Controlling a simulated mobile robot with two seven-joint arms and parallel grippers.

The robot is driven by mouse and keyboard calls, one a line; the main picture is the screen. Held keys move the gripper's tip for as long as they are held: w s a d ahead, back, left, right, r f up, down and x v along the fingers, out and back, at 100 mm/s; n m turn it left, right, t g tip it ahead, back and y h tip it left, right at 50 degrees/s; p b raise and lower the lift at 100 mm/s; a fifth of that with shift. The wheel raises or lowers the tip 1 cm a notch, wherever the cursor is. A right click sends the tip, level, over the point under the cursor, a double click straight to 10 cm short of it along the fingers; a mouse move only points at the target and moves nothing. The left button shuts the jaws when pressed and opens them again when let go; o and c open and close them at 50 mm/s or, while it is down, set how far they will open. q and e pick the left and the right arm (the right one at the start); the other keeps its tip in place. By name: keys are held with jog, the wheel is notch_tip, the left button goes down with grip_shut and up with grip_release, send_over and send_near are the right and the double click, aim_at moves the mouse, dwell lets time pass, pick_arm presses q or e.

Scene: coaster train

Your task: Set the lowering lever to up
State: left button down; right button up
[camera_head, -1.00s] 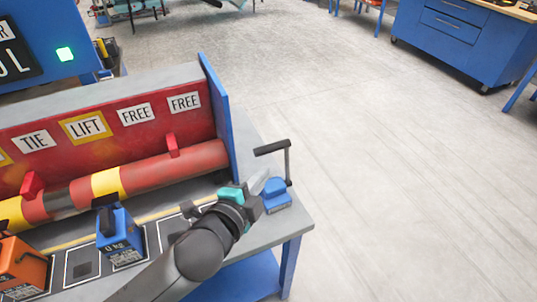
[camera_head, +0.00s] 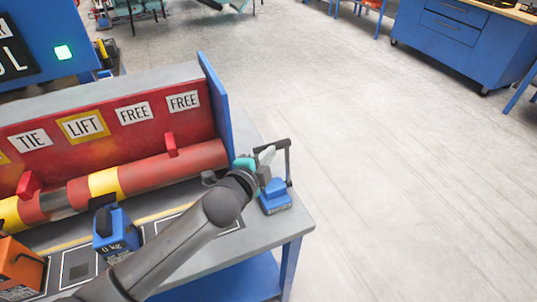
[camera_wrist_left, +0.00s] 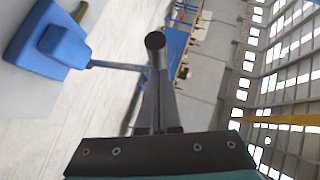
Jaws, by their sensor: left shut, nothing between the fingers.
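A lever stands at the right end of the bench: a blue base (camera_head: 275,195), an upright grey post and a dark handle (camera_head: 281,145) at the top. No label on it is readable. My left gripper (camera_head: 266,156) is shut and empty, just left of the handle and above the base. In the left wrist view, the shut fingers (camera_wrist_left: 158,105) point toward the round end of the dark handle (camera_wrist_left: 155,42), with the blue base (camera_wrist_left: 45,42) at upper left. I cannot tell whether they touch the handle. My right gripper is out of view.
The bench (camera_head: 258,236) carries a red and yellow roller (camera_head: 190,160) with red tabs, below a red panel with TIE, LIFT and FREE signs. A blue 0 kg block (camera_head: 118,236) and an orange block (camera_head: 20,268) stand in front. A blue end plate (camera_head: 217,110) rises beside the lever.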

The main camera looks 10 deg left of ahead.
aim_at(263, 149)
pick_arm(q)
jog(key=shift+w+a+n+g+p, duration=0.15)
jog(key=shift+w+a+p, duration=0.45)
jog(key=shift+p, duration=0.4)
jog(key=shift+w+a+n+g+p, duration=0.15)
jog(key=shift+w+a+p, duration=0.2)
jog(key=shift+w+p, duration=0.45)
jog(key=shift+s, duration=0.15)
